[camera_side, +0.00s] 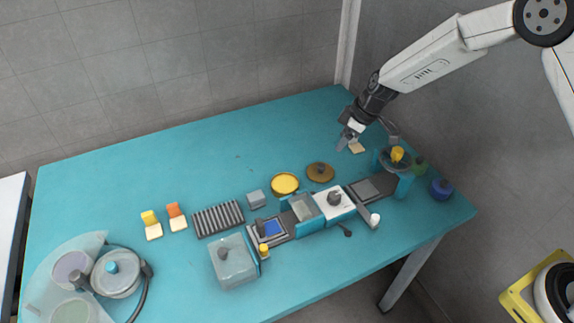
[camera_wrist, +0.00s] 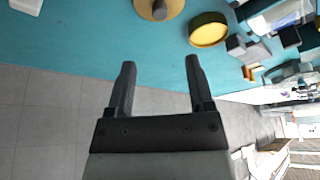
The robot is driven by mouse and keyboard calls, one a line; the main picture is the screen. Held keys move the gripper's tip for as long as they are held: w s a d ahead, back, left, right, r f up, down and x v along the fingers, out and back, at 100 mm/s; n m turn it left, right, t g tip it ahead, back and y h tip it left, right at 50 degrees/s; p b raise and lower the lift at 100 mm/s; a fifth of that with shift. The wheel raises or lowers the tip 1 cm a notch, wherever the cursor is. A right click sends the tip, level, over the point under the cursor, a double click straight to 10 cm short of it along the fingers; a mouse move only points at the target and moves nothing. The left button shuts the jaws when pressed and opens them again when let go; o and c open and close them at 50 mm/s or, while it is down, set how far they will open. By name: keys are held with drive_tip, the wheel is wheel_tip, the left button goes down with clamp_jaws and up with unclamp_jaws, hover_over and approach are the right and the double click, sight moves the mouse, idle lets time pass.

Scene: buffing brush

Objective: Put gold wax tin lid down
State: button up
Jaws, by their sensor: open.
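The gold wax tin lid (camera_side: 321,173), a brownish-gold disc with a grey knob, lies flat on the teal table just right of the wax tin. It is partly cut off at the top edge of the wrist view (camera_wrist: 172,9). The open gold wax tin (camera_side: 285,184) shows a yellow top and also appears in the wrist view (camera_wrist: 208,31). Lid and tin are apart. My gripper (camera_side: 366,139) is above the table, behind and right of the lid. Its two fingers (camera_wrist: 160,63) are spread with nothing between them.
A white block with a grey knob (camera_side: 334,198) and teal stands are in front of the lid. A grey ribbed rack (camera_side: 218,219) and a small grey block (camera_side: 256,198) are to the left. A blue round object (camera_side: 441,188) is near the right edge. The back of the table is clear.

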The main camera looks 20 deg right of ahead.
idle(0.4)
drive_tip(key=s+d+r+m+h, duration=0.1)
drive_tip(key=s+d+r+m, duration=0.1)
drive_tip(key=s, duration=0.6)
drive_tip(key=s+d+r+m+h, duration=0.1)
drive_tip(key=s+d+r+m, duration=0.1)
drive_tip(key=s, duration=0.7)
drive_tip(key=s+d+r+m+h, duration=0.1)
drive_tip(key=s+r+m, duration=0.3)
drive_tip(key=s, duration=0.5)
drive_tip(key=shift+s+d+m+g, duration=0.15)
drive_tip(key=shift+d+m+g, duration=0.15)
drive_tip(key=shift+d+m, duration=0.3)
